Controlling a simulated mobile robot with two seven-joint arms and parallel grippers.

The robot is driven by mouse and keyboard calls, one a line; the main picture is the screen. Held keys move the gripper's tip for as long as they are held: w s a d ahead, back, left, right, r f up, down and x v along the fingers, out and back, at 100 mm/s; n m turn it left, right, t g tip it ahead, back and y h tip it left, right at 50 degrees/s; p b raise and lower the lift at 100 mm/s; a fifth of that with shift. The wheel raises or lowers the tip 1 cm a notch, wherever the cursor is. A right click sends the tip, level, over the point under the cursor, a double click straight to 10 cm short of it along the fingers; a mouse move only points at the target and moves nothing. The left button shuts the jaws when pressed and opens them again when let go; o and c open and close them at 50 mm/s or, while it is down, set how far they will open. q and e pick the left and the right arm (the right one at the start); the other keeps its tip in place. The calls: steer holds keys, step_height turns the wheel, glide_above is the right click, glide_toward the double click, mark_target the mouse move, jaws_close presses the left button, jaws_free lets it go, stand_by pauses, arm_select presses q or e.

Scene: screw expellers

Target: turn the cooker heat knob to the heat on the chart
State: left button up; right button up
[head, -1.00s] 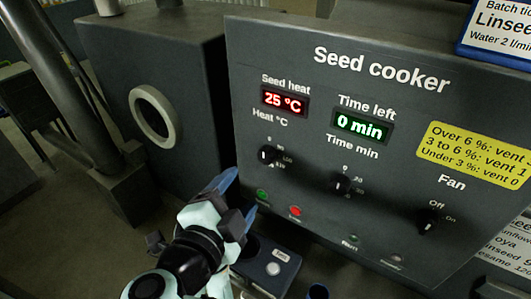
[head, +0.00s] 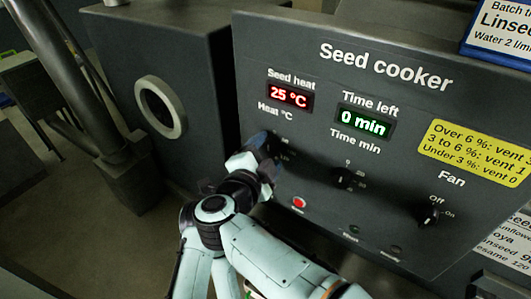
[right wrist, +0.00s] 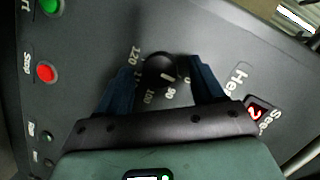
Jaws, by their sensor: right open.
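The black heat knob (right wrist: 160,68) with a white pointer line shows in the right wrist view, on the dark seed cooker panel (head: 340,225). Numbers ring it; which mark the pointer meets is unclear. My right gripper (right wrist: 160,72) is open, with one blue finger on each side of the knob; contact cannot be told. In the head view the right gripper (head: 264,150) covers the heat knob. The red display (head: 289,96) reads 25 °C. A white chart (head: 503,240) at the right edge lists seeds and is partly cut off. My left gripper is out of view.
The time knob (head: 347,178) and fan knob (head: 430,216) are to the right. A red button (head: 299,203) is below the gripper. A yellow vent note (head: 478,150) and a blue-edged batch card (head: 500,35) are on the right. A dark box with a round ring (head: 160,107) stands left.

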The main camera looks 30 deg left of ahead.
steer(key=c, duration=1.1)
steer(key=shift+o, duration=0.2)
steer(key=shift+f+m+b, duration=0.2)
steer(key=shift+m+b, duration=0.2)
steer(key=shift+b, duration=0.3)
steer(key=m+b, duration=0.2)
steer(key=b, duration=0.1)
steer(key=m+t+y+b, duration=0.1)
steer(key=m+b, duration=0.1)
steer(key=b, duration=0.2)
steer(key=shift+d+f+m, duration=0.1)
steer(key=shift+f+m, duration=0.1)
steer(key=shift+m, duration=0.1)
arm_select(q)
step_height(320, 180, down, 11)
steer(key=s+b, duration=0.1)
steer(key=b, duration=0.2)
arm_select(e)
steer(key=shift+r+m+t+y, duration=0.1)
steer(key=shift+m+t+y, duration=0.4)
steer(key=shift+m, duration=0.7)
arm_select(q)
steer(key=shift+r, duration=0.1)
arm_select(e)
steer(key=o, duration=1.1)
steer(key=shift+c, duration=0.2)
steer(key=shift+s+r, duration=0.1)
steer(key=shift+s, duration=0.05)
